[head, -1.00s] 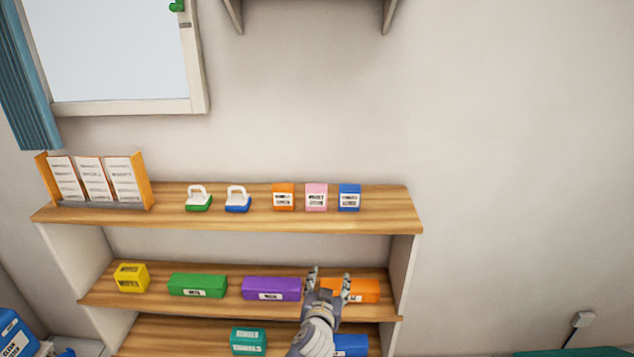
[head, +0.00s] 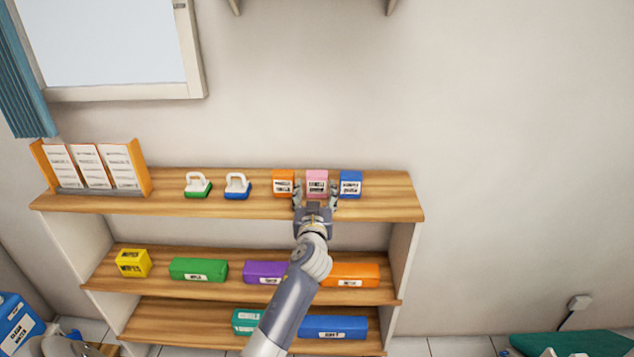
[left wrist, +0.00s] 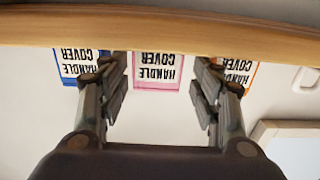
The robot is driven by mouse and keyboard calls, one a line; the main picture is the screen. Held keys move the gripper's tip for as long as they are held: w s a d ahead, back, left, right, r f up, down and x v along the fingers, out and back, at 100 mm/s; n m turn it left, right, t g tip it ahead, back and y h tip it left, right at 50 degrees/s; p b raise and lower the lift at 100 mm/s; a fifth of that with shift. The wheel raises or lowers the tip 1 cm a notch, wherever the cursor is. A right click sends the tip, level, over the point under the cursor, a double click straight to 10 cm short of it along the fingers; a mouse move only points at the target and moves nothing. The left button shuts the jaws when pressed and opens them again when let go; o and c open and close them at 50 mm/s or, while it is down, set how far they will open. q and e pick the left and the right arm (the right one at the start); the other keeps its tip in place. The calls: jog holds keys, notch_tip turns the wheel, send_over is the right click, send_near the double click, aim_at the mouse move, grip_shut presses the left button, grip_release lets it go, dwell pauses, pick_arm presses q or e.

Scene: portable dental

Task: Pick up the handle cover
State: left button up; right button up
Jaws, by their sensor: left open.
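Three handle cover boxes stand in a row on the top shelf: an orange one (head: 283,184), a pink one (head: 317,184) and a blue one (head: 350,184). My left gripper (head: 315,195) is open in front of the pink box, its fingers to either side of it in the picture. In the left wrist view the pink box (left wrist: 157,70) shows upside down between the open fingers (left wrist: 158,85), with the blue box (left wrist: 78,68) at left and the orange box (left wrist: 238,74) at right. "HANDLE COVER" is printed on the labels. My right gripper is not in view.
The wooden top shelf (head: 390,205) also holds two white-handled items (head: 237,186) and a card rack (head: 97,168). Lower shelves hold green (head: 198,269), purple and orange boxes. The neighbouring cover boxes stand close beside the pink one.

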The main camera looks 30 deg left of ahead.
aim_at(317, 185)
pick_arm(q)
jog(key=shift+p+x, duration=0.6)
jog(key=shift+x, duration=1.85)
jog(key=shift+w+d, duration=0.1)
jog(key=shift+d, duration=0.05)
jog(key=c, duration=0.6)
